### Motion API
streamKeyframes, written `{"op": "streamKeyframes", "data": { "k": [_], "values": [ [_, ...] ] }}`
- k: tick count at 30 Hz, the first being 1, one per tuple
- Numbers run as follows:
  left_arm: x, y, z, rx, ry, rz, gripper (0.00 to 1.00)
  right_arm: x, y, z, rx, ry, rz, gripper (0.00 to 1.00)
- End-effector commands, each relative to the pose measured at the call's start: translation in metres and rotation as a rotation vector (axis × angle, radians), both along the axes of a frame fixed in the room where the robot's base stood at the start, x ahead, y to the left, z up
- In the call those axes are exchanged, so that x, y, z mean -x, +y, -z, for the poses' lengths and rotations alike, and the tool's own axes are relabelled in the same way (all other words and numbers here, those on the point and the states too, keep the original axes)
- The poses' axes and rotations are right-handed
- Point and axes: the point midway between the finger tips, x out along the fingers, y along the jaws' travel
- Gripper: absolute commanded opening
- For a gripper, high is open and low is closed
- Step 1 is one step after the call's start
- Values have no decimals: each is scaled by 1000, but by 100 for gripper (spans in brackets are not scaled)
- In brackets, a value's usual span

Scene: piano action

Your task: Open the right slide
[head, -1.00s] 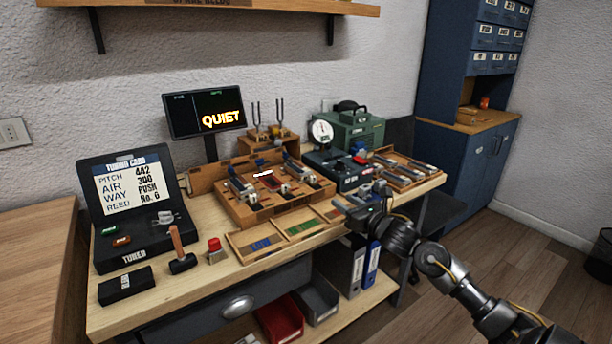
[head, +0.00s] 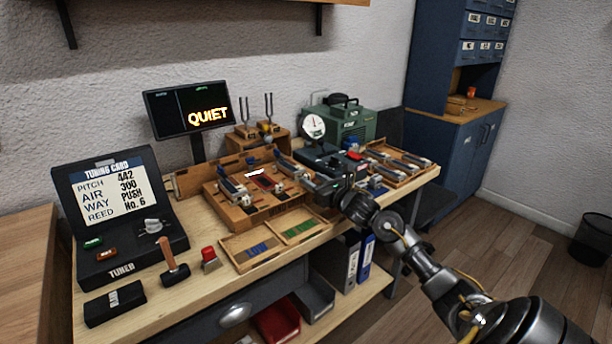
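The wooden action box (head: 248,220) sits mid-bench, with a red-lit slot in its middle. A grey metal slide (head: 288,166) lies along its right side, and a similar left slide (head: 232,188) lies along its left side. I cannot tell whether the right slide is open or closed. My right gripper (head: 324,188) is at the right front corner of the box, close to the right slide's near end. The fingers are small and dark, so their opening and any contact are unclear. My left gripper is not in view.
A tray with blue and green compartments (head: 240,243) lies in front of the box. A gauge unit (head: 313,126), a green case (head: 350,122) and a parts tray (head: 408,157) stand behind and right. The screen (head: 186,108) reads QUIET.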

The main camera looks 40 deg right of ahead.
Motion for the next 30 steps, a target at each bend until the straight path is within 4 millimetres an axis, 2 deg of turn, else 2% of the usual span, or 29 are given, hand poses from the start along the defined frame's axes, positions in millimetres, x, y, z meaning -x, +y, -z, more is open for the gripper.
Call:
{"op": "streamKeyframes", "data": {
  "k": [3,7,19,28,30],
  "values": [
    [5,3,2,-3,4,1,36,-19,0,-2,-3,-2,-1,40],
    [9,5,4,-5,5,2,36,-32,1,-1,0,0,-2,40],
    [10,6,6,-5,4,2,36,-39,1,0,1,1,-4,40],
    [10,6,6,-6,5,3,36,-39,1,0,1,0,-4,1],
    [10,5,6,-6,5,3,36,-39,1,0,1,0,-3,0]
  ]
}}
